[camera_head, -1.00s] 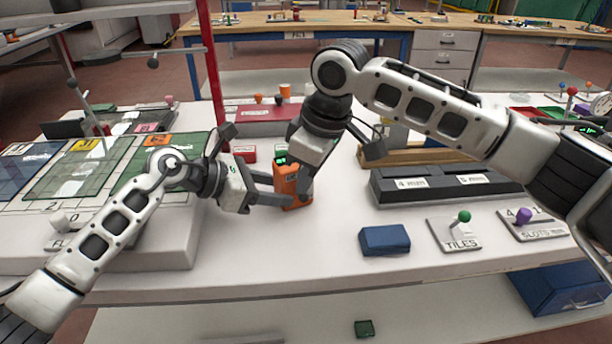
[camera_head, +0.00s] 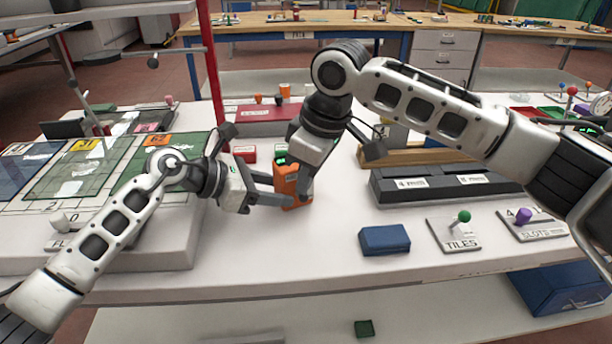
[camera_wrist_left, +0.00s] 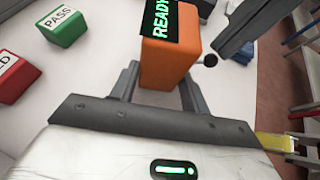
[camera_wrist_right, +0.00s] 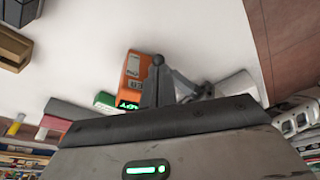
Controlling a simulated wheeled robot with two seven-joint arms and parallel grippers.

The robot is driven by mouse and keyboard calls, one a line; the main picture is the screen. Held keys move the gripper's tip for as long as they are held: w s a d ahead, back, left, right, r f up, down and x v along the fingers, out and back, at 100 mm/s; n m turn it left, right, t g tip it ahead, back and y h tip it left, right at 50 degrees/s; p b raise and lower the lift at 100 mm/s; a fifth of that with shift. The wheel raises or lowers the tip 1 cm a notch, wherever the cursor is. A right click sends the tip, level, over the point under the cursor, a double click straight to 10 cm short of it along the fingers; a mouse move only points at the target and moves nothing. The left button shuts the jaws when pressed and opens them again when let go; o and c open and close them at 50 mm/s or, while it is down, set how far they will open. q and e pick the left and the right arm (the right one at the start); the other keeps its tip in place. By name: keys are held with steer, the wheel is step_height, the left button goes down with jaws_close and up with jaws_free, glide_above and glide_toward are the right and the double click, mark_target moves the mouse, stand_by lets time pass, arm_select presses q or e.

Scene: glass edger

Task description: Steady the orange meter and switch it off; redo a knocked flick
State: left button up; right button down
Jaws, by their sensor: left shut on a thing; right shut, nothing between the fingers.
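The orange meter (camera_head: 286,184) stands upright on the white bench. Its green display reads READY in the left wrist view (camera_wrist_left: 160,20). My left gripper (camera_head: 282,195) is shut on the meter low down, one finger on each side. A small dark ball-ended knob (camera_wrist_left: 210,60) shows at the meter's side in the left wrist view. My right gripper (camera_head: 303,196) is shut and empty, its tips pointing down close beside the meter. The right wrist view shows those tips (camera_wrist_right: 158,62) against the meter's edge (camera_wrist_right: 136,72); I cannot tell whether they touch it.
A green PASS block (camera_wrist_left: 63,25) and a red block (camera_wrist_left: 14,76) lie near the meter. A blue block (camera_head: 385,240) sits front right, with the TILES lever plate (camera_head: 455,236) beyond it. A black tray (camera_head: 440,186) stands behind. The bench in front of the meter is clear.

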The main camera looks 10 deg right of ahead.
mark_target(306, 196)
steer(key=x, duration=0.3)
steer(key=shift+s+d+f, duration=0.2)
steer(key=shift+d+f, duration=0.1)
steer(key=a+v, duration=0.1)
steer(key=v, duration=0.6)
steer(key=shift+r, duration=0.25)
steer(key=shift+s, duration=0.1)
arm_select(q)
steer(key=o, duration=0.8)
steer(key=shift+o, duration=0.2)
steer(key=shift+a, duration=0.1)
